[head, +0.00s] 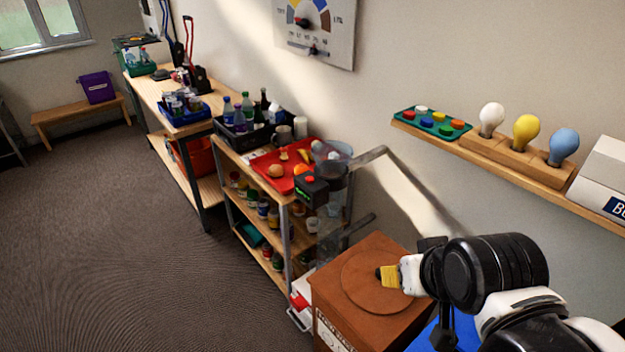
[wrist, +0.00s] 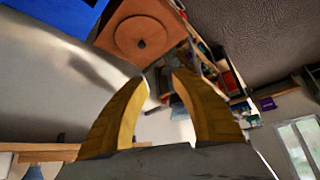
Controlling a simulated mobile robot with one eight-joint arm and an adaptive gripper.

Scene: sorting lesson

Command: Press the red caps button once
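A black box (head: 311,191) with a round red button (head: 309,179) on top and a small green display is fixed at the near end of the shelf cart. A green tray (head: 405,121) with several round coloured caps, red among them, lies on the wall shelf. I cannot tell from its label which the task names. My gripper (head: 386,275) is over the brown box, below and right of the black box in the head view. In the wrist view my gripper (wrist: 162,78) has its two yellow fingers apart, with nothing between them.
A brown box (head: 335,292) with a round disc on top stands beside the cart. A red tray (head: 265,165) of food lies on the cart. Bulbs (head: 526,132) stand in a wooden holder on the wall shelf (head: 500,168). The carpet at left is clear.

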